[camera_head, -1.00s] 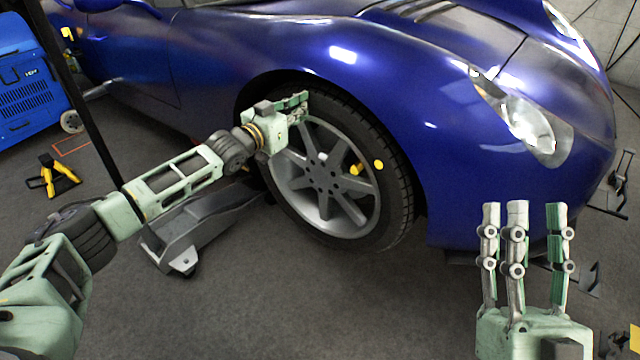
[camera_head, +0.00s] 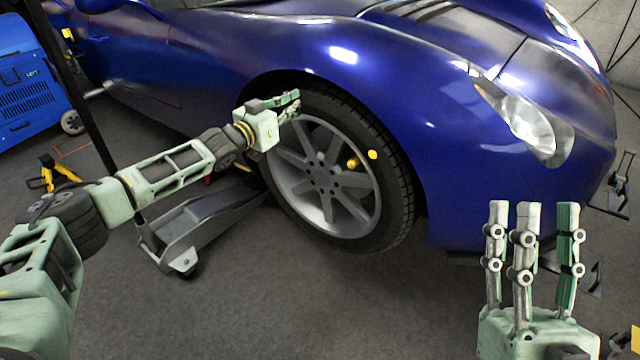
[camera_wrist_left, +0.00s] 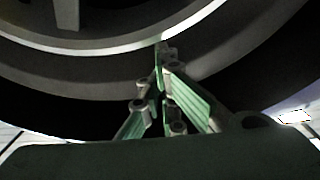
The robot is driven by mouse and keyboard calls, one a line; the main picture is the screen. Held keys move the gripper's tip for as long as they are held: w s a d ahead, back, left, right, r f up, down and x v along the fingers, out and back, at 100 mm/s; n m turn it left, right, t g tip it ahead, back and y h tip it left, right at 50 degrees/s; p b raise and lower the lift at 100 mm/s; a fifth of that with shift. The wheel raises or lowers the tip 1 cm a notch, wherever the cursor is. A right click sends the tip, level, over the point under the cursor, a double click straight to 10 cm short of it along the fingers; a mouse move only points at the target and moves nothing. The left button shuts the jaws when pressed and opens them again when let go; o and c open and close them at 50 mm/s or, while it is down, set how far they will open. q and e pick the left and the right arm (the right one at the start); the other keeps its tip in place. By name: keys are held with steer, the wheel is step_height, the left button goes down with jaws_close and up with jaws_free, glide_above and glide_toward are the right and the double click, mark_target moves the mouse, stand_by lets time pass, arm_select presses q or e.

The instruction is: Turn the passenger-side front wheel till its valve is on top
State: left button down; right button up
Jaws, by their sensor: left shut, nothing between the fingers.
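The front wheel (camera_head: 328,212) of the blue car has a grey spoked rim and a black tyre. A yellow disc (camera_head: 373,155) shows at the rim's right side, above hub height. A second yellow piece (camera_head: 352,163) sits inward of it, towards the hub; I cannot tell which marks the valve. My left gripper (camera_head: 294,103) is shut and empty at the wheel's upper left. In the left wrist view its fingertips (camera_wrist_left: 162,55) overlap the rim's edge; contact cannot be made out. My right gripper (camera_head: 530,212) is open and empty, in front of the car, away from the wheel.
A grey floor jack (camera_head: 190,225) stands left of the wheel, below my left arm. A yellow and black stand (camera_head: 55,172) and a blue machine (camera_head: 30,85) are further left. The floor in front of the wheel is clear.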

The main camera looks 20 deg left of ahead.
arm_select(q)
steer(key=shift+w+a+f, duration=0.1)
steer(key=shift+w+a, duration=0.15)
steer(key=shift+a, duration=0.2)
steer(key=shift+w+a+f, duration=0.1)
steer(key=shift+w+a, duration=0.15)
steer(key=shift+a, duration=0.2)
arm_select(e)
steer(key=shift+s+r, duration=0.15)
arm_select(q)
steer(key=shift+d+r, duration=0.1)
steer(key=shift+d, duration=0.05)
arm_select(e)
steer(key=shift+s, duration=0.1)
arm_select(q)
steer(key=shift+w+a+f, duration=0.15)
steer(key=shift+a+f, duration=0.1)
steer(key=shift+a, duration=0.3)
steer(key=shift+w+a+f, duration=0.15)
steer(key=shift+a+f, duration=0.05)
steer(key=shift+a, duration=0.3)
